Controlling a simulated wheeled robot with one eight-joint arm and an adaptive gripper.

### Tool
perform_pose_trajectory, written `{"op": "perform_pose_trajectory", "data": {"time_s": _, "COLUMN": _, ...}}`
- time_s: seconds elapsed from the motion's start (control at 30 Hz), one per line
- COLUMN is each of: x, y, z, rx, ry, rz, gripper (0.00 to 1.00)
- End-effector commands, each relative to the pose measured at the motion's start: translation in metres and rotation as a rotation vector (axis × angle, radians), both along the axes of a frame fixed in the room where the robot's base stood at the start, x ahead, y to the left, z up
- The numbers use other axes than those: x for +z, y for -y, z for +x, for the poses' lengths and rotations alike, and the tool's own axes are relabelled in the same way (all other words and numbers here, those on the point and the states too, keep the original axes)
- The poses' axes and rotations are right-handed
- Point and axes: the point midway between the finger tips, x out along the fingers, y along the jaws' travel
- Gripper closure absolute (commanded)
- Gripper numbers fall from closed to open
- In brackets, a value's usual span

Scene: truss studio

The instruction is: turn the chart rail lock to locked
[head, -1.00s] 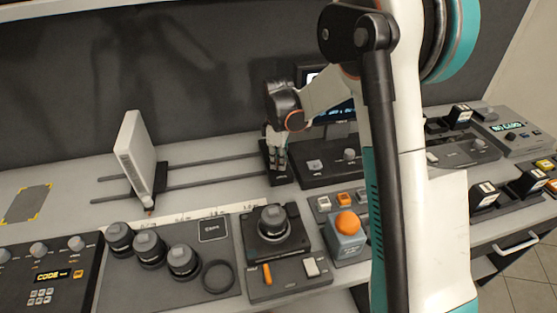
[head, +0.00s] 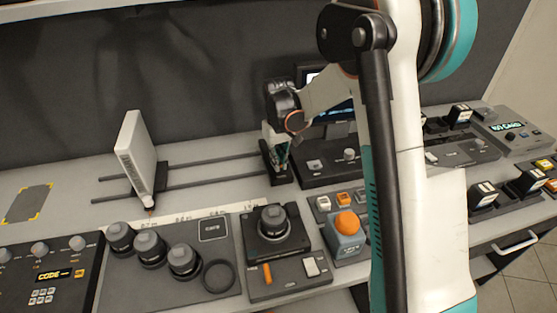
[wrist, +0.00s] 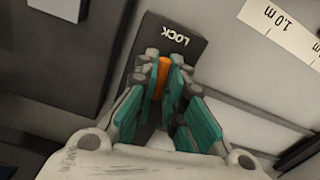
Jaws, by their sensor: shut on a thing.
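The chart rail lock has a dark block marked LOCK (wrist: 183,38) at the end of the rails. Its orange lever (wrist: 160,78) shows between my fingertips in the wrist view. My gripper (wrist: 161,72) is shut on this lever, with a teal-backed finger on each side. In the head view my gripper (head: 277,163) reaches down onto the lock block (head: 284,178), and the lever is hidden there. The lever looks roughly lengthwise in the wrist view; its exact setting is unclear.
Two dark rails (head: 205,165) run left from the block to a white upright panel (head: 136,155). A ruler strip (head: 245,207) lies in front. A console (head: 325,171) stands close right of the lock. Knobs and an orange-topped button box (head: 346,243) are nearer.

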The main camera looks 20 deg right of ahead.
Motion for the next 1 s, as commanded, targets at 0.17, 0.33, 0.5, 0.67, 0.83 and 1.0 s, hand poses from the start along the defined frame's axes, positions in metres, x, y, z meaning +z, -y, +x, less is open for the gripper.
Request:
{"op": "perform_pose_trajectory", "data": {"time_s": 0.17, "x": 0.0002, "y": 0.0000, "z": 0.0005, "rx": -0.099, "ry": 0.001, "rz": 0.000, "gripper": 1.00}}
{"op": "perform_pose_trajectory", "data": {"time_s": 0.33, "x": 0.0002, "y": 0.0000, "z": 0.0005, "rx": -0.160, "ry": 0.001, "rz": 0.000, "gripper": 1.00}}
{"op": "perform_pose_trajectory", "data": {"time_s": 0.5, "x": 0.0002, "y": -0.0001, "z": 0.0005, "rx": -0.189, "ry": 0.001, "rz": 0.000, "gripper": 1.00}}
{"op": "perform_pose_trajectory", "data": {"time_s": 0.67, "x": 0.0002, "y": 0.0000, "z": 0.0005, "rx": -0.198, "ry": 0.001, "rz": 0.000, "gripper": 1.00}}
{"op": "perform_pose_trajectory", "data": {"time_s": 0.83, "x": 0.0002, "y": 0.0000, "z": 0.0006, "rx": -0.198, "ry": 0.001, "rz": 0.000, "gripper": 1.00}}
{"op": "perform_pose_trajectory", "data": {"time_s": 1.0, "x": 0.0002, "y": 0.0000, "z": 0.0005, "rx": -0.197, "ry": 0.002, "rz": 0.000, "gripper": 0.76}}
